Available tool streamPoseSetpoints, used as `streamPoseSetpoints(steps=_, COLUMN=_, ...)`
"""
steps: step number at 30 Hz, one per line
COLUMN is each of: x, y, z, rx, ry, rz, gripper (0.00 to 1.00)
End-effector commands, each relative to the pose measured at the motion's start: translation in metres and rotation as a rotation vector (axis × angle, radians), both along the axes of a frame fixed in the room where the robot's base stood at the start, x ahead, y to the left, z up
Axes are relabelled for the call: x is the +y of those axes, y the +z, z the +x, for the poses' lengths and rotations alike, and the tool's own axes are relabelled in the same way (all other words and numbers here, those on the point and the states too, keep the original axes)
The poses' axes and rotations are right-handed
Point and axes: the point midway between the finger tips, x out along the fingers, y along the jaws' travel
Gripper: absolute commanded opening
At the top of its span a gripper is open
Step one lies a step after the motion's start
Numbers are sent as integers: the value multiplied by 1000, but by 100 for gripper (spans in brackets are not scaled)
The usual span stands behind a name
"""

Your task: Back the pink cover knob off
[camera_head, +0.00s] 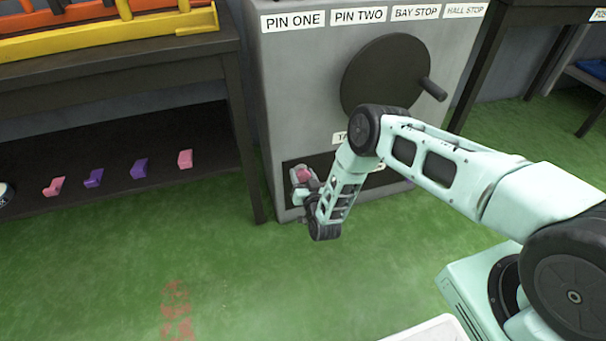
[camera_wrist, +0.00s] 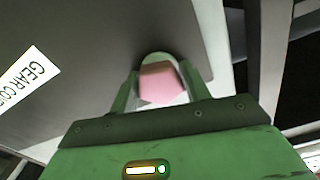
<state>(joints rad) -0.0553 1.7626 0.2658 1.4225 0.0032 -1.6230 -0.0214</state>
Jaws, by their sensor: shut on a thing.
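The pink cover knob (camera_wrist: 160,83) shows between my gripper's fingers in the wrist view, close against a grey panel. In the head view the pink knob (camera_head: 305,175) is at the dark lower panel of the grey cabinet, partly hidden by my gripper. My gripper (camera_head: 300,182) is shut on the knob, low on the cabinet front. In the wrist view my gripper (camera_wrist: 158,95) has one finger on each side of the knob. A label reading "GEAR CO...", cut off by the frame, lies left of it in the wrist view.
The grey cabinet (camera_head: 300,70) carries a black handwheel (camera_head: 385,72) with a handle, above my forearm. A dark shelf (camera_head: 110,190) at left holds pink and purple blocks. Another dark table stands at right.

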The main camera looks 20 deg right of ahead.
Motion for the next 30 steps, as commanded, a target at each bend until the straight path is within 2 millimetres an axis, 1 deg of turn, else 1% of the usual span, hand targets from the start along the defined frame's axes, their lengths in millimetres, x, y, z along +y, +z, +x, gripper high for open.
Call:
streamPoseSetpoints(steps=9, x=1, y=-1, z=-1, rx=3, ry=3, rz=-73, gripper=24)
streamPoseSetpoints(steps=21, x=1, y=-2, z=-1, rx=5, ry=2, rz=-78, gripper=24)
streamPoseSetpoints(steps=22, x=1, y=-2, z=-1, rx=5, ry=2, rz=-78, gripper=50)
streamPoseSetpoints(steps=23, x=1, y=-2, z=-1, rx=5, ry=2, rz=-78, gripper=58)
streamPoseSetpoints(steps=24, x=1, y=-2, z=-1, rx=5, ry=2, rz=-77, gripper=69)
streamPoseSetpoints(steps=30, x=0, y=-1, z=0, rx=3, ry=1, rz=-77, gripper=69)
